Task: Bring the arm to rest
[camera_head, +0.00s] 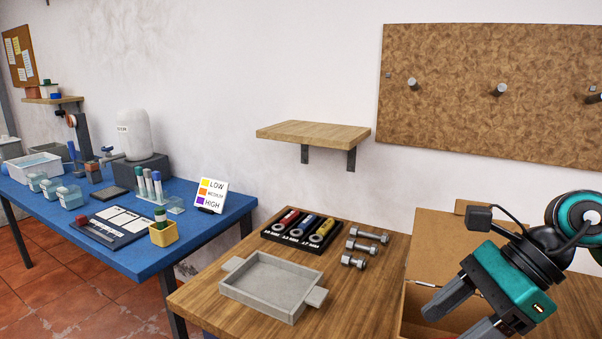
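My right gripper (452,325) comes in from the right edge, with a teal and black wrist. Its two grey fingers point down and to the left and stand apart. I see nothing between them. It is in front of an open cardboard box (440,236) on the wooden table; I cannot tell how high it is above the box. The gripper and wrist hide part of the box. My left gripper is not in view.
The wooden table (208,290) also holds a grey tray (268,282), a black organizer (276,238) and several metal bolts (366,247). A wooden shelf (313,132) and a pegboard (470,75) are on the wall. A blue table (141,258) with lab items stands left.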

